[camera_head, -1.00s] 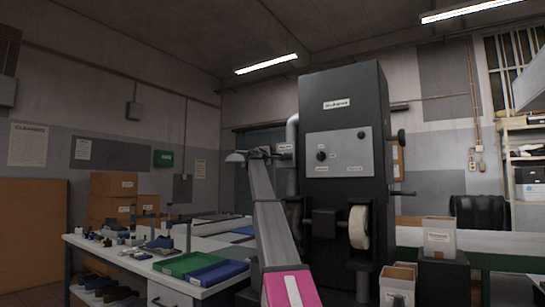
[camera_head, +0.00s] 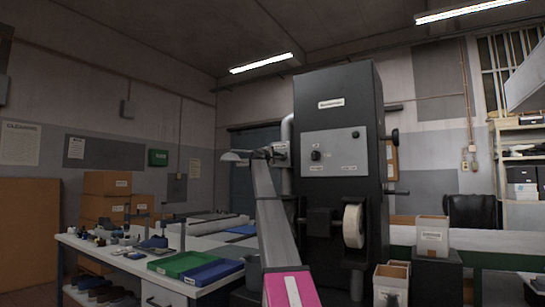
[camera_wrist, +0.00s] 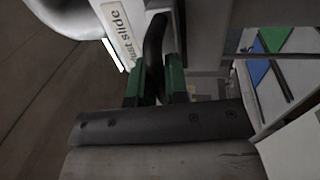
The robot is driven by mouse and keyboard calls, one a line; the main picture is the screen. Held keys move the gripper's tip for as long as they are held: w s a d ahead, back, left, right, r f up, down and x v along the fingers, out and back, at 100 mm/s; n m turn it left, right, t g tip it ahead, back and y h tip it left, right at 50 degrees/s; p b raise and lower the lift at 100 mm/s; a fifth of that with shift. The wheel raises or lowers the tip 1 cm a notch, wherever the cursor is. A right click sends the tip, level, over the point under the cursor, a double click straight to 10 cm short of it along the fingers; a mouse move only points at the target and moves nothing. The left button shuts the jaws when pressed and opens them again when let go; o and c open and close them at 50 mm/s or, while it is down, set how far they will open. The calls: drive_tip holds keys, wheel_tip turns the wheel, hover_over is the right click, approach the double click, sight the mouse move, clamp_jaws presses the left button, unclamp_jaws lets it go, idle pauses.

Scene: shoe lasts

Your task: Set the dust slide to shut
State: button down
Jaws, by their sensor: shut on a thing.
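The dust slide has a white label reading "dust slide" (camera_wrist: 120,33) in the wrist view, on a pale plate beside the round duct. Its curved black handle (camera_wrist: 154,42) stands between the two green fingertips of my gripper (camera_wrist: 154,84). My gripper is shut on this handle. In the head view my gripper (camera_head: 263,153) is at the duct, left of the tall black machine (camera_head: 342,92). A small label plate (camera_head: 280,150) shows just right of it. The handle is too small to make out there, and I cannot tell how far in the slide sits.
A workbench with a green tray (camera_head: 176,264) and a blue tray (camera_head: 217,271) stands to the left. Cardboard boxes (camera_head: 108,183) are stacked behind it. A pale wheel (camera_head: 353,226) sticks out of the machine's front. Open bins (camera_head: 432,236) stand to the right.

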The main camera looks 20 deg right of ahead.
drive_tip(key=c, duration=1.1)
unclamp_jaws()
drive_tip(key=shift+w+d, duration=0.2)
drive_tip(key=v, duration=1.1)
